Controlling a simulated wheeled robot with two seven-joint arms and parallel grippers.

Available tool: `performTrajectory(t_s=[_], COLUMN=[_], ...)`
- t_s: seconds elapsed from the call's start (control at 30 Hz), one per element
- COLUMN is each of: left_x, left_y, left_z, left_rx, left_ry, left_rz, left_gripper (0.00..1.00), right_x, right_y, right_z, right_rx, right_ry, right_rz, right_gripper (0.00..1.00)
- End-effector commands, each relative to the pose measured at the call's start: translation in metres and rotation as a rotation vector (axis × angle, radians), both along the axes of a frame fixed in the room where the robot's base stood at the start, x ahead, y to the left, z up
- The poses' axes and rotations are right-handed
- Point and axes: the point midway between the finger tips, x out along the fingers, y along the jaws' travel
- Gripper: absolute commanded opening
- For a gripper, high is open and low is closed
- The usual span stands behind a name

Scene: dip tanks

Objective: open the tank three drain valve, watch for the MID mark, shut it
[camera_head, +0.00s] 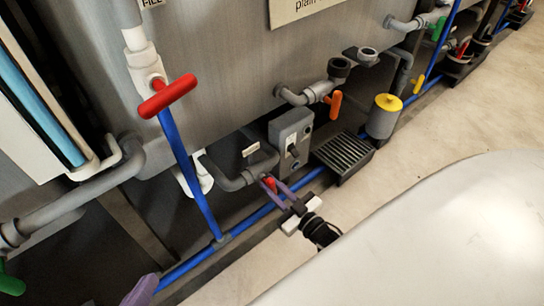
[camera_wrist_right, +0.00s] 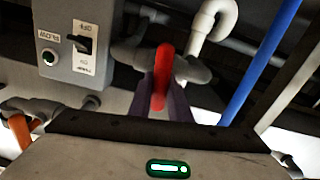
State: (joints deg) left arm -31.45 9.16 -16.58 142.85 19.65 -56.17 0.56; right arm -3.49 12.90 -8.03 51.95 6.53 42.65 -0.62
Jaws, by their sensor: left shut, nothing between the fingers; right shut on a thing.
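A small red valve handle (camera_head: 270,182) sits low on the grey pipe under the tank, beside a grey switch box. My right gripper (camera_head: 274,187) is shut on it, with its purple fingers on both sides. In the right wrist view the red handle (camera_wrist_right: 162,75) stands upright between the fingers, pointing at the camera. My left gripper (camera_head: 140,291) shows only as a purple fingertip at the bottom left edge, shut and away from everything. A gauge with a blue tube (camera_head: 38,108) on a white panel is at the left. I cannot read any mark on it.
A red T-handle (camera_head: 167,96) is on the white pipe above. The grey switch box (camera_head: 291,138), an orange handle (camera_head: 334,104), a yellow-capped canister (camera_head: 384,116) and a floor grate (camera_head: 343,154) stand to the right. A blue pipe (camera_head: 188,170) runs down between my grippers.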

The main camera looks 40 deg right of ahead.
Motion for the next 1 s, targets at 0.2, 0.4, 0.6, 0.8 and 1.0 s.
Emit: performTrajectory(t_s=[0.2,0.4,0.6,0.8,1.0], left_x=[-0.0001,-0.0002,-0.0003,-0.0003,-0.0003], left_y=[0.0001,0.0001,0.0001,-0.0001,-0.0001], left_z=[-0.0001,-0.0006,-0.0008,-0.0008,-0.0008], left_rx=[0.002,0.000,0.000,0.000,0.000], left_ry=[0.000,0.001,0.001,0.001,0.001], left_rz=[0.000,0.000,0.000,0.000,0.000], left_gripper=[0.00,0.00,0.00,0.00,0.00], right_x=[-0.0009,-0.0012,-0.0014,-0.0016,-0.0018], right_y=[0.0021,0.0038,0.0054,0.0069,0.0076], right_z=[-0.0008,-0.0019,-0.0030,-0.0045,-0.0060], right_rx=[-0.183,-0.375,-0.565,-0.753,-0.942], right_ry=[-0.015,-0.028,-0.043,-0.058,-0.073], right_rz=[-0.001,0.000,0.000,0.000,0.000], right_gripper=[0.00,0.00,0.00,0.00,0.00])
